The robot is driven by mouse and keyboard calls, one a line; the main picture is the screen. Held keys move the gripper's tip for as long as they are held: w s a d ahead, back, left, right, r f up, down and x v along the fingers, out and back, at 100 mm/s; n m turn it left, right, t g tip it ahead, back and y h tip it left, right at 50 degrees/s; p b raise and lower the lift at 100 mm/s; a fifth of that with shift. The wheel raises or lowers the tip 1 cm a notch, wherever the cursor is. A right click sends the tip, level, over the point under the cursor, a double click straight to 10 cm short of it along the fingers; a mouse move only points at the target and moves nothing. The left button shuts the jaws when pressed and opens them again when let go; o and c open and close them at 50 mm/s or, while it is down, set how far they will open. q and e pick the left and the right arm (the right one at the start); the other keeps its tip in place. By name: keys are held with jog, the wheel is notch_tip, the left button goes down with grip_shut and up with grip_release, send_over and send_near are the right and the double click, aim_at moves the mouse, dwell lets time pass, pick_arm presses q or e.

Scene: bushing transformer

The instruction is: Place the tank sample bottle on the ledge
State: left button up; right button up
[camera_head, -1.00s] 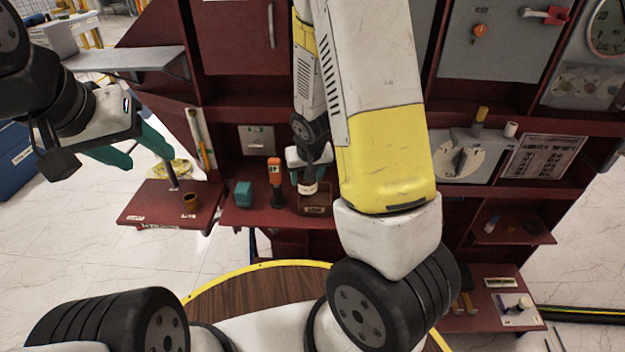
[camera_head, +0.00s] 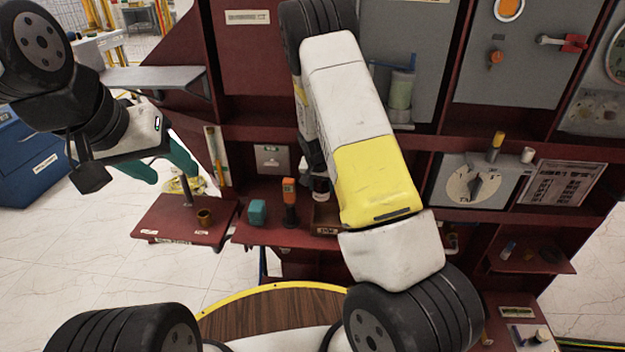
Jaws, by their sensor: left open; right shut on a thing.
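My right gripper (camera_head: 318,170) is mostly hidden behind my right arm, near the wooden box on the red shelf. It is shut on a small pale, dark-banded thing (camera_head: 321,186), which seems to be the sample bottle; its label cannot be read. The thing is just above or in the box; I cannot tell which. A grey ledge (camera_head: 150,78) sticks out at the upper left of the red cabinet and is bare.
The red shelf (camera_head: 262,236) holds a teal block (camera_head: 257,212), an orange-topped tool (camera_head: 290,202) and the wooden box (camera_head: 326,222). A greenish cylinder (camera_head: 401,90) stands by the grey panel.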

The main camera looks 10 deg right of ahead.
aim_at(321, 193)
jog(key=shift+f, duration=1.5)
jog(key=o, duration=1.4)
jog(key=shift+f, duration=0.1)
jog(key=shift+o, duration=0.2)
